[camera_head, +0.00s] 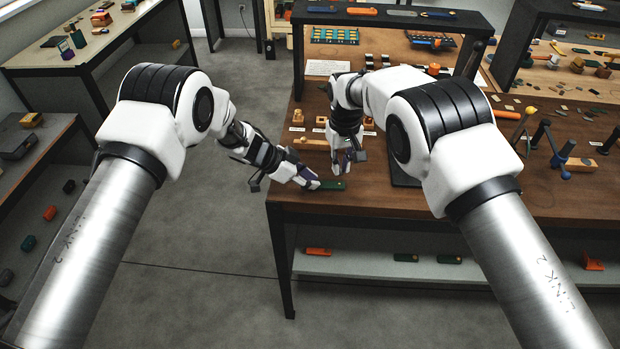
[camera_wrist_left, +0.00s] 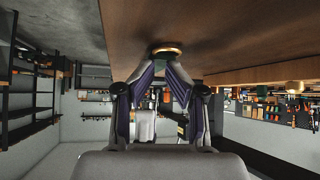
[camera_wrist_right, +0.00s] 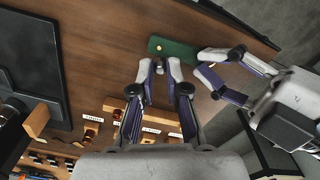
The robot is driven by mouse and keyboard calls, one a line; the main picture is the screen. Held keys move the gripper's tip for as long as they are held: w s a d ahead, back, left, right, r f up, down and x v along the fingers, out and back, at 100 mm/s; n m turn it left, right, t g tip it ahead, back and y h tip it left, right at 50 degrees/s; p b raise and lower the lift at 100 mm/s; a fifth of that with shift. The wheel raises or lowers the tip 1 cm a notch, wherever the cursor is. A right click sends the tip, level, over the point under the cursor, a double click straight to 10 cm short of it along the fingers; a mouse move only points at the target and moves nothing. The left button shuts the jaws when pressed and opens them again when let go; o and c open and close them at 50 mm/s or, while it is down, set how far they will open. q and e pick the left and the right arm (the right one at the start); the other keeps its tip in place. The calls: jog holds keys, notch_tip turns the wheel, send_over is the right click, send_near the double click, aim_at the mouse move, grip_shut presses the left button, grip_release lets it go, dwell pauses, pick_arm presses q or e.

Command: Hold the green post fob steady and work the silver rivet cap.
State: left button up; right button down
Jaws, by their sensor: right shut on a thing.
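The green post fob (camera_head: 332,185) lies flat near the front left corner of the wooden table; it also shows in the right wrist view (camera_wrist_right: 172,50). A small bright post (camera_wrist_right: 159,46) shows on it. My left gripper (camera_head: 312,184) has its fingers apart at one end of the fob; whether they press on it is unclear. In the left wrist view a rounded piece (camera_wrist_left: 166,47) shows between its fingertips. My right gripper (camera_head: 348,171) points down beside the fob. In the right wrist view it is shut on a small shiny piece, apparently the silver rivet cap (camera_wrist_right: 159,68).
A row of small labelled blocks (camera_wrist_right: 132,122) stands behind the right gripper. A dark mat (camera_wrist_right: 30,65) lies to one side. A lever tool (camera_head: 560,150) stands at the right. The table's left edge is close to the fob.

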pick_arm(q)
jog(key=shift+f, duration=0.25)
pick_arm(e)
jog(key=shift+w+f, duration=0.1)
pick_arm(q)
jog(key=shift+a, duration=0.1)
jog(key=shift+a+r, duration=0.15)
jog(key=shift+r, duration=0.05)
pick_arm(e)
jog(key=shift+a, duration=0.1)
pick_arm(q)
jog(key=v, duration=1.1)
jog(key=shift+a+r, duration=0.15)
jog(key=shift+r, duration=0.15)
pick_arm(e)
jog(key=shift+w, duration=0.1)
